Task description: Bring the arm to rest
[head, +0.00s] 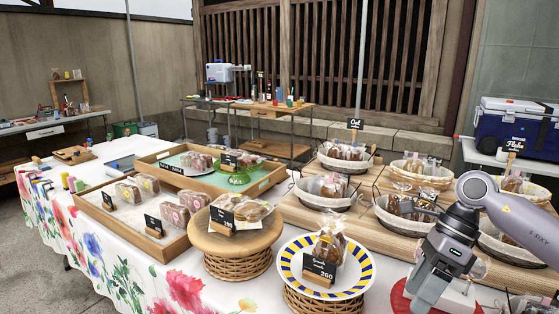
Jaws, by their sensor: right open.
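My right arm comes in from the right edge. Its gripper (428,292) points down over the near right part of the table, above a red round item (400,300) and a pale packet that it partly hides. The gripper is open, and I see nothing held between its fingers. It is to the right of the plate with a blue and yellow rim (285,262). Baskets of wrapped baked goods (328,191) stand just behind the arm. My left gripper is not in view.
The flowered tablecloth (130,262) covers the table. A wooden tray (165,243) of wrapped goods and a round wicker stand (240,243) are at centre left. Several baskets crowd the right side around my arm. A blue cooler (515,128) stands behind at right.

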